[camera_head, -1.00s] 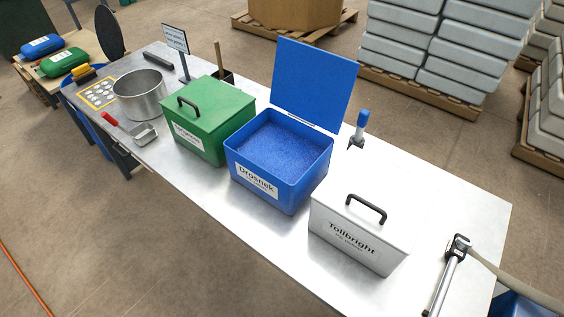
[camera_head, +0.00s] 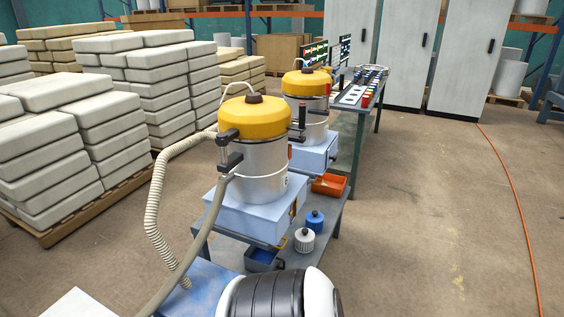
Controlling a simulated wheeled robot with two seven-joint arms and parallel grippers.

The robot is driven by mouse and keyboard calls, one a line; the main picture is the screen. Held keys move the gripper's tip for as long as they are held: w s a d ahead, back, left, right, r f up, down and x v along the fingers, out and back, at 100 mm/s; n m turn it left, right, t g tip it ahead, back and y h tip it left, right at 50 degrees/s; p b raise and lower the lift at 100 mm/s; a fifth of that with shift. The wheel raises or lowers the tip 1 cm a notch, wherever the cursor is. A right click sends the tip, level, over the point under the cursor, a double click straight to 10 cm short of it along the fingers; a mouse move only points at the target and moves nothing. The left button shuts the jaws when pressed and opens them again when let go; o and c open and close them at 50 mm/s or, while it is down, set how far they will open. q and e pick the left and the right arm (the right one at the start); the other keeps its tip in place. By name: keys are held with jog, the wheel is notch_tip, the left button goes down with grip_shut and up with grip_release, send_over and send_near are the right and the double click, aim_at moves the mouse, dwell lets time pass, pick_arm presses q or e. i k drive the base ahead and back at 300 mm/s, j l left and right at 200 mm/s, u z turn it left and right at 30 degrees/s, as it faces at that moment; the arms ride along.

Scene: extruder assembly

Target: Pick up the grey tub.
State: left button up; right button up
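Neither of my grippers is in view. Two metal canisters with yellow lids stand on pale blue boxes on a grey bench: the near canister (camera_head: 252,150) and the far canister (camera_head: 306,105). A ribbed hose runs from the near one down to the lower left.
Stacked pale sacks (camera_head: 60,150) on pallets fill the left. White cabinets (camera_head: 389,55) stand at the back. A farther table (camera_head: 357,97) holds small coloured items. The floor on the right is open, crossed by an orange cable (camera_head: 508,180).

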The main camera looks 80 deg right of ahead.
aim_at(267, 260)
jog(key=z, duration=2.6)
jog(key=u, duration=0.65)
jog(key=i+l+u, duration=0.2)
jog(key=l+u, duration=0.15)
jog(key=l, duration=0.15)
jog(key=i+l+u, duration=0.1)
jog(key=l+u, duration=0.25)
jog(key=l, duration=0.2)
jog(key=l+u, duration=0.4)
jog(key=l, duration=0.15)
